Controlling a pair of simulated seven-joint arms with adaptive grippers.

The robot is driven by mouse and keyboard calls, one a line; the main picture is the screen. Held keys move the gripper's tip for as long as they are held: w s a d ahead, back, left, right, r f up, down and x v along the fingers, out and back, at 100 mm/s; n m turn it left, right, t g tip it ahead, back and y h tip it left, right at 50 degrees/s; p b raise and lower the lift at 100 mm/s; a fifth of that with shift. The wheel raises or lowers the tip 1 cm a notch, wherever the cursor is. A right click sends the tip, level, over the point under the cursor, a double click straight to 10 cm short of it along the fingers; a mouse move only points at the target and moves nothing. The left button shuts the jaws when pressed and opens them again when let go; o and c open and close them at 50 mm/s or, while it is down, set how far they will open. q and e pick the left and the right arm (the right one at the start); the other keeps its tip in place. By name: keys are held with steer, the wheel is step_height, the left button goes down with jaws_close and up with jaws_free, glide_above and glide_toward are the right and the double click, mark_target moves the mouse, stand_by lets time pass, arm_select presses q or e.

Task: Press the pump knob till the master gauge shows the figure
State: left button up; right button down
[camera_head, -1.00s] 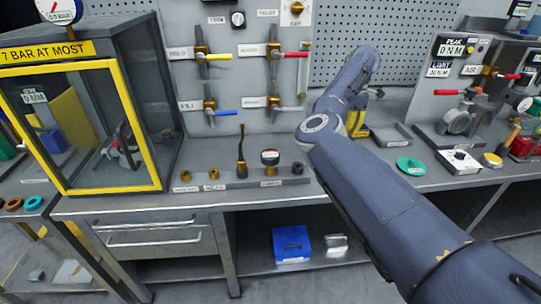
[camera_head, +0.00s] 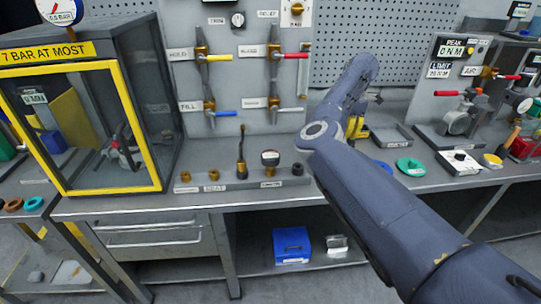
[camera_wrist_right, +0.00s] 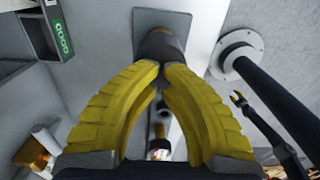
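My right gripper (camera_head: 354,127) shows as a yellow patch behind my dark right arm in the head view. In the right wrist view, its two yellow fingers (camera_wrist_right: 162,65) have their tips close together at a dark round knob (camera_wrist_right: 163,44) on a grey plate. The tips seem to touch the knob, not to enclose it. In the head view my arm hides the knob. A round dial gauge with a BAR readout (camera_head: 59,10), perhaps the master gauge, stands at the top left; it seems to read about 0.5. My left gripper is not in view.
A yellow-framed cabinet (camera_head: 160,120) stands at the left. Colored-lever valves (camera_head: 222,57) are on the upright panel. A strip of small fittings (camera_head: 212,176) and a green disc (camera_head: 410,166) lie on the bench. A black rod (camera_wrist_right: 275,88) passes right of my fingers.

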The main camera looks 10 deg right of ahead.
steer(key=shift+f, duration=1.45)
steer(key=shift+r, duration=2.4)
steer(key=shift+r, duration=2.5)
